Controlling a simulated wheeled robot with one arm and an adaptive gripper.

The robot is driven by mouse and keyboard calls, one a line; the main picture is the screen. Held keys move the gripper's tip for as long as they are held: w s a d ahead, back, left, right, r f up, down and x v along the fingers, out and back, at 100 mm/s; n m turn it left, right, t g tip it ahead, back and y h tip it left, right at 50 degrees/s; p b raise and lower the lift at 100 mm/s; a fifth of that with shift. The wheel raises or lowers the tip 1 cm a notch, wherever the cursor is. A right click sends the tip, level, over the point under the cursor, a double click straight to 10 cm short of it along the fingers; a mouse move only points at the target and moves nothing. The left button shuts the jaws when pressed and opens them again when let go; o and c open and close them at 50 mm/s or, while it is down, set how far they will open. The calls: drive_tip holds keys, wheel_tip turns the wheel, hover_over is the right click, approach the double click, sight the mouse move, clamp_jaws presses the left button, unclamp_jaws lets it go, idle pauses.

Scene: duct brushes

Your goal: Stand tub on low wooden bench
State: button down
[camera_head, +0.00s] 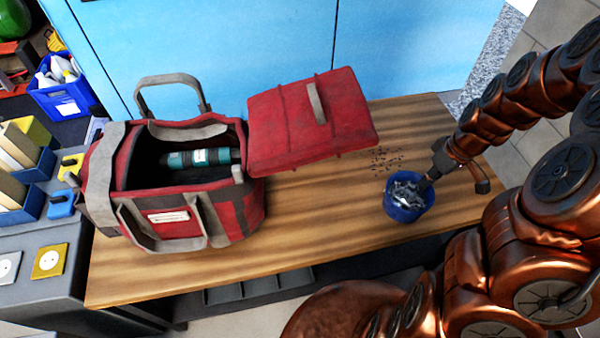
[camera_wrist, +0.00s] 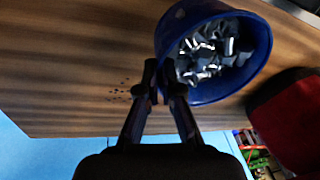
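A blue tub (camera_head: 404,213) filled with grey metal clips is upright at the right part of the low wooden bench (camera_head: 300,235). I cannot tell whether its base touches the bench top. My gripper (camera_head: 427,183) is at the tub's right rim in the head view. In the wrist view my gripper's fingertips (camera_wrist: 161,76) are close together on either side of the wall of the tub (camera_wrist: 262,45), one inside and one outside. The gripper looks shut on that wall. The tub's underside is hidden.
An open red tool bag (camera_head: 240,215) holding a teal cylinder (camera_head: 200,157) stands at the bench's left, its red lid (camera_head: 310,120) spread right. Dark specks (camera_head: 384,160) lie behind the tub. Bare bench lies between bag and tub. A blue wall (camera_head: 250,40) stands behind.

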drive_tip(key=shift+s+d+f, duration=0.1)
drive_tip(key=shift+s+f, duration=0.05)
drive_tip(key=shift+s, duration=0.2)
drive_tip(key=shift+w+d, duration=0.1)
drive_tip(key=shift+w+d+f+p, duration=0.5)
drive_tip(key=shift+w+d+f, duration=0.35)
drive_tip(key=shift+w+d, duration=1.05)
drive_tip(key=shift+w+d+f+p, duration=0.55)
drive_tip(key=shift+w+d+f, duration=0.3)
drive_tip(key=shift+w+d, duration=0.95)
drive_tip(key=shift+w+d+f+p, duration=0.5)
drive_tip(key=shift+w+d+f, duration=0.35)
drive_tip(key=shift+w+d, duration=1.05)
drive_tip(key=shift+a, duration=0.1)
drive_tip(key=shift+f, duration=0.15)
drive_tip(key=c, duration=1.3)
unclamp_jaws()
